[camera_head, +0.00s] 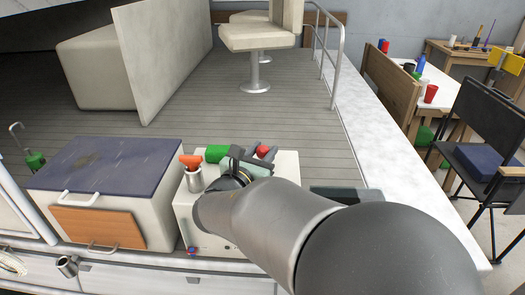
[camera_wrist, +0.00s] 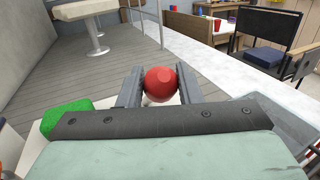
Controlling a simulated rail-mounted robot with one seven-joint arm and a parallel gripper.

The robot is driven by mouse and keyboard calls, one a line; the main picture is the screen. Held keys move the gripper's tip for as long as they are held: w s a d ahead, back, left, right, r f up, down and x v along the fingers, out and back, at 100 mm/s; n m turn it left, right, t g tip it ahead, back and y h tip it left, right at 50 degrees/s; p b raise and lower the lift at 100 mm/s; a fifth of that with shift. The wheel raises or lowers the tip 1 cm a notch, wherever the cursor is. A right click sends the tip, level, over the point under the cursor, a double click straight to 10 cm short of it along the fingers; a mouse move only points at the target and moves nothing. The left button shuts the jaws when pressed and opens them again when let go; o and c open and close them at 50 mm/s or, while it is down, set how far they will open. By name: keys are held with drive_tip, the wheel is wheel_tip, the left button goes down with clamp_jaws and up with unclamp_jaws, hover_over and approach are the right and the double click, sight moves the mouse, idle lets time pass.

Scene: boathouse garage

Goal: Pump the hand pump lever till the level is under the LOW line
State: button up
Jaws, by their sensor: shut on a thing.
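A round red knob (camera_wrist: 160,82) sits between the two dark fingers of my gripper (camera_wrist: 160,85) in the wrist view, touching both. It looks like the end of the hand pump lever; the shaft below is almost wholly hidden. In the head view the red knob (camera_head: 263,152) shows at the tips of my gripper (camera_head: 264,155), above a white box (camera_head: 287,165). My arm covers much of that box and whatever is behind it. I cannot make out a level or a LOW line in either view.
A green object (camera_head: 215,153) lies close left of my gripper, also in the wrist view (camera_wrist: 65,118). A blue-topped box (camera_head: 105,165) is further left.

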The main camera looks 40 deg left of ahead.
drive_tip(key=shift+w+a+r+p, duration=0.2)
drive_tip(key=shift+w+r+p, duration=0.1)
drive_tip(key=shift+w+r, duration=0.15)
drive_tip(key=shift+w+a+r+p, duration=0.2)
drive_tip(key=shift+w+r+p, duration=0.1)
drive_tip(key=shift+w+r, duration=0.1)
drive_tip(key=shift+w+a+r, duration=0.25)
drive_tip(key=shift+w, duration=0.15)
drive_tip(key=shift+w+r, duration=0.1)
drive_tip(key=shift+w+a+r+p, duration=0.25)
drive_tip(key=shift+w+a+p, duration=0.05)
drive_tip(key=shift+w+p, duration=0.1)
drive_tip(key=shift+w+a+r, duration=0.35)
drive_tip(key=shift+w+a, duration=0.05)
drive_tip(key=shift+w, duration=0.25)
drive_tip(key=shift+w+a, duration=0.15)
drive_tip(key=shift+w, duration=0.05)
